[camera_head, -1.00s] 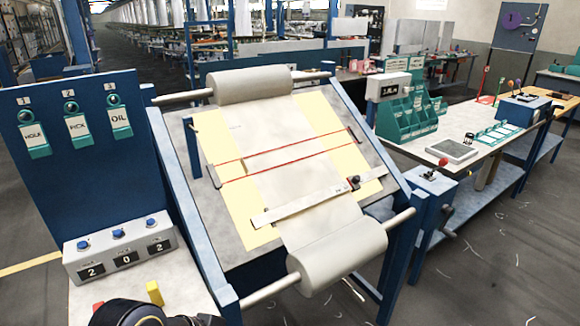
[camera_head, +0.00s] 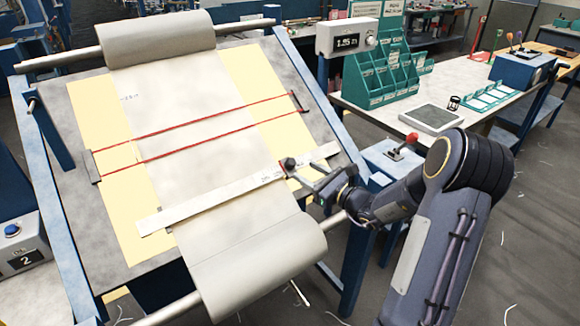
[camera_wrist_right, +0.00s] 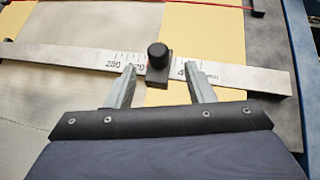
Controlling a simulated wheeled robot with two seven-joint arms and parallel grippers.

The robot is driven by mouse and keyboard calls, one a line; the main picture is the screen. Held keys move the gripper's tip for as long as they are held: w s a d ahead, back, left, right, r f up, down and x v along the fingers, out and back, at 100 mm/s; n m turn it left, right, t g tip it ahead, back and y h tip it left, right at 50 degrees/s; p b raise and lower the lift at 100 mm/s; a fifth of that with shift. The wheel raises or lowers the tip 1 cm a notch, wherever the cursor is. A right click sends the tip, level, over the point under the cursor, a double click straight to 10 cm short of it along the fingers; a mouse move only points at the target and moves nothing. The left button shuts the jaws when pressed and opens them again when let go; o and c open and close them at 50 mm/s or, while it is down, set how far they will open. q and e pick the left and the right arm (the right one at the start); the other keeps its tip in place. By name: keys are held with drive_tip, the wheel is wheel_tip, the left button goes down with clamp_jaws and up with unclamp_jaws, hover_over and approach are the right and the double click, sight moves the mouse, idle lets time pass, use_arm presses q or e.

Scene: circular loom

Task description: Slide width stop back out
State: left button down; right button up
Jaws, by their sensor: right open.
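The width stop (camera_head: 288,164) is a small dark block with a black knob, sitting on the pale ruler bar (camera_head: 215,200) that lies across the fabric. In the right wrist view the stop (camera_wrist_right: 157,62) stands between printed scale numbers on the bar (camera_wrist_right: 75,60). My right gripper (camera_head: 300,178) reaches in from the right to the stop. In the wrist view its open fingers (camera_wrist_right: 160,84) lie on either side of the stop, with gaps on both sides. The fingertips are close to the bar's near edge. My left gripper is out of view.
The grey fabric (camera_head: 180,110) runs between two rolls over the tilted board, with red cords (camera_head: 200,136) across it. A red-knobbed lever (camera_head: 405,146) stands below my right arm's reach.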

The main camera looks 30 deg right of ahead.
sight(290, 170)
drive_tip(key=p+x, duration=0.1)
drive_tip(key=x, duration=0.6)
drive_tip(key=shift+a+r+p, duration=0.1)
drive_tip(key=shift+a+p, duration=0.1)
drive_tip(key=shift+p, duration=0.2)
clamp_jaws()
